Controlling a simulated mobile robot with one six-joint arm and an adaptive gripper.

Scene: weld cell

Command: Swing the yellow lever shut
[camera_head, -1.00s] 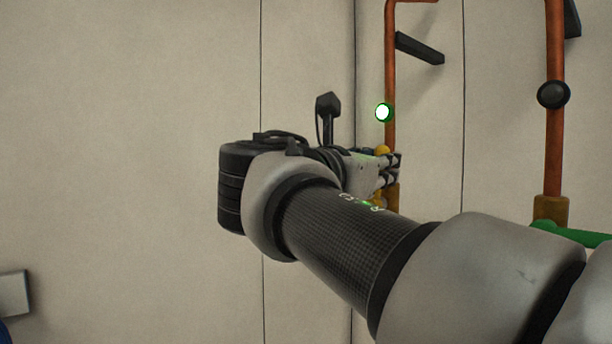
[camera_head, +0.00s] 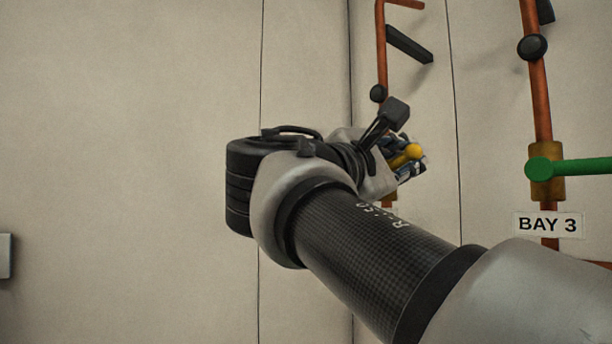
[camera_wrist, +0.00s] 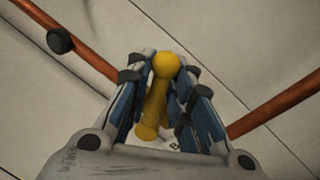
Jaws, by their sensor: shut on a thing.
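The yellow lever (camera_wrist: 155,105) stands between the two fingers of my gripper (camera_wrist: 162,90) in the wrist view, with its round knob near the fingertips. My gripper is shut on it. In the head view the lever's knob (camera_head: 413,151) shows at my gripper (camera_head: 403,160), pointing out to the right. The valve body under the lever is mostly hidden behind my gripper. The copper pipe (camera_head: 382,50) that carries it runs up behind my gripper.
To the right, a second copper pipe (camera_head: 536,95) carries a valve with a green lever (camera_head: 585,166) pointing right. A sign reading BAY 3 (camera_head: 548,225) is below it. A dark bracket (camera_head: 409,44) juts from the wall. The wall at left is mostly bare.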

